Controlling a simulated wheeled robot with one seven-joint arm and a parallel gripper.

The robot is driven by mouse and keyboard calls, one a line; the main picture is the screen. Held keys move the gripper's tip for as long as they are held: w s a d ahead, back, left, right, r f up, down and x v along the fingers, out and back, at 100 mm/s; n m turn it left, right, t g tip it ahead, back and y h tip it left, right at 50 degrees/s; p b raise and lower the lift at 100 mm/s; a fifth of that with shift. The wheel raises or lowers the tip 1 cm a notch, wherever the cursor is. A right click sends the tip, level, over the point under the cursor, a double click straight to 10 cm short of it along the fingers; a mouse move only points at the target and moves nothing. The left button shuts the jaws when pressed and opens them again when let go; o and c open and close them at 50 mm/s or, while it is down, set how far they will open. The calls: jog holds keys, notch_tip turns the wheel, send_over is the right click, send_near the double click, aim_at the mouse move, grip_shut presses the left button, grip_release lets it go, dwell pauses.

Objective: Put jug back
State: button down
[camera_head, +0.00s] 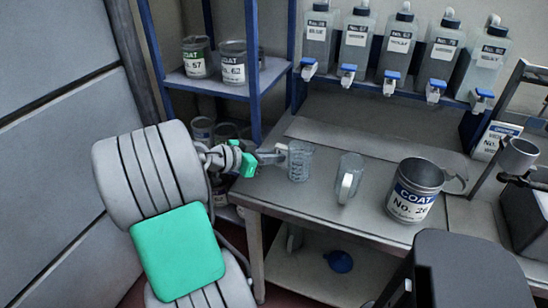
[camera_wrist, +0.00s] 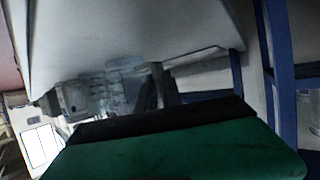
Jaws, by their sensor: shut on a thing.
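A clear jug with ribbed or marked walls (camera_head: 300,162) is upright at the left end of the bench. My gripper (camera_head: 279,155) reaches in from the left and is shut on its handle side. I cannot tell whether the jug's base touches the bench top. In the wrist view a see-through shape, likely this jug (camera_wrist: 118,88), shows dimly beyond the dark edge of my gripper. A second clear jug with a pale handle (camera_head: 349,178) stands upright on the bench to the right, apart from the held one.
The bench (camera_head: 290,205) also carries a large open can, "COAT No. 26" (camera_head: 412,190). Several dispenser bottles with blue taps (camera_head: 400,45) line the shelf behind. A blue-framed rack with cans (camera_head: 232,68) stands at left behind my arm. A blue funnel-like item (camera_head: 338,261) lies on the lower shelf.

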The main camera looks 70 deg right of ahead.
jog(key=shift+f, duration=0.15)
jog(key=shift+f, duration=0.2)
jog(key=c, duration=1.5)
grip_release()
jog(key=shift+r, duration=0.1)
